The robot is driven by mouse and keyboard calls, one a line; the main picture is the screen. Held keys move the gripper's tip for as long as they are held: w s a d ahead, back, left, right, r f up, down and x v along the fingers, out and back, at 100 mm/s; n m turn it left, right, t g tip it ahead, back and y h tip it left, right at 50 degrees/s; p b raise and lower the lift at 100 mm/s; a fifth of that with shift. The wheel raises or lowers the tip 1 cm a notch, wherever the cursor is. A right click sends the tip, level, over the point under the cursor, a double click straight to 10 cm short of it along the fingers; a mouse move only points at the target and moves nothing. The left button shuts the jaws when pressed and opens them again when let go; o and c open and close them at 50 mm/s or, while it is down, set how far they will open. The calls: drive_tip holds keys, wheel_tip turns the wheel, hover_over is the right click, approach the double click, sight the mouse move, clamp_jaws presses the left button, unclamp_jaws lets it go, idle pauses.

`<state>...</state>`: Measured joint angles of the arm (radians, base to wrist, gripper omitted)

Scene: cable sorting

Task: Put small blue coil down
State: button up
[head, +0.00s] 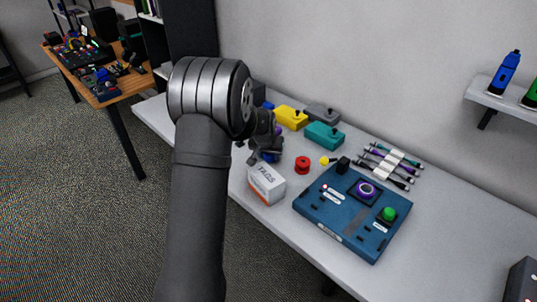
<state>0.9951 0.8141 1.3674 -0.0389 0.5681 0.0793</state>
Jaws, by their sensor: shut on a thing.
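My gripper (266,141) is at the left part of the white table, partly hidden behind my own arm. It is shut on a small blue coil (270,157), which shows just below the fingers, behind the white box. Whether the coil touches the table cannot be told from this view. A blue board (345,238) lies to the right, with a purple coil (367,188) in one dark square and a green round piece (389,213) in another.
A white box (267,184) stands just in front of my gripper. A red spool (302,165) and a small yellow piece (325,160) lie to the right. Yellow (290,118), grey (322,113) and teal (324,136) blocks stand behind. Bundled cables (391,163) lie at the right.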

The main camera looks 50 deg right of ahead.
drive_tip(key=shift+f, duration=0.1)
drive_tip(key=o, duration=1)
drive_tip(key=v, duration=1.2)
drive_tip(key=x, duration=1.2)
drive_tip(key=shift+d, duration=0.1)
drive_tip(key=shift+r, duration=1.3)
